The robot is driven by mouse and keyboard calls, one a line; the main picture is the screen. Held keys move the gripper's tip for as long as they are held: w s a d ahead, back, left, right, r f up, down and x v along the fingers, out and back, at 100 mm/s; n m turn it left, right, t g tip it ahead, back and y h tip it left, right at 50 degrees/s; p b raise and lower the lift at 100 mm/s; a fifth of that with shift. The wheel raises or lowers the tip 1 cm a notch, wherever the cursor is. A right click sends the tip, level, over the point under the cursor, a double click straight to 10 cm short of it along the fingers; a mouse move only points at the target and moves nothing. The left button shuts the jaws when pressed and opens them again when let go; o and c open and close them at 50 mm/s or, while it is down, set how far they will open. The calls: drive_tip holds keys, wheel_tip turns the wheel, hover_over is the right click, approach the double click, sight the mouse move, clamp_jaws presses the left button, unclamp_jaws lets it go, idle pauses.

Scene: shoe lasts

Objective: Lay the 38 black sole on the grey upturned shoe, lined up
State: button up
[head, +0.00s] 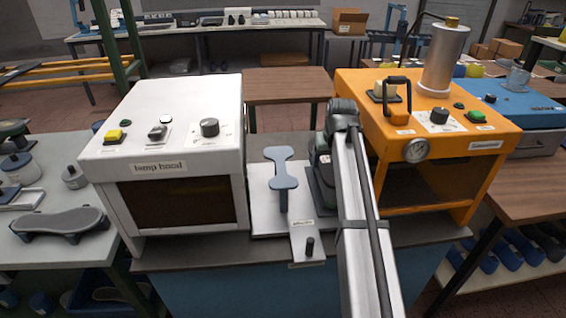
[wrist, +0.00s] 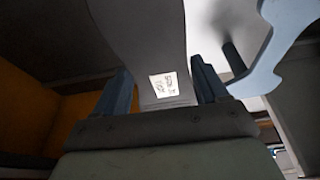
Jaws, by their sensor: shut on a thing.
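My gripper (wrist: 160,88) is shut on a flat grey sole (wrist: 150,35) in the wrist view, with one blue-grey finger at each side. The sole's near end carries a white label (wrist: 164,85) whose print I cannot read. In the head view my arm hides most of the gripper between the two machines, and I cannot make out the sole there. A dark grey shoe-shaped piece (head: 62,221), seemingly the upturned shoe, lies on the left table, well apart from my gripper.
A white machine (head: 180,150) stands left and an orange machine (head: 440,105) right. Between them a blue-grey post with a shaped top (head: 281,170) stands on a pale base close to my gripper; its top also shows in the wrist view (wrist: 275,45). Jars (head: 20,168) stand on the left table.

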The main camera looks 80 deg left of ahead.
sight(328, 164)
drive_tip(key=shift+f, duration=0.35)
idle(0.6)
drive_tip(key=o, duration=1)
drive_tip(key=shift+r, duration=3.5)
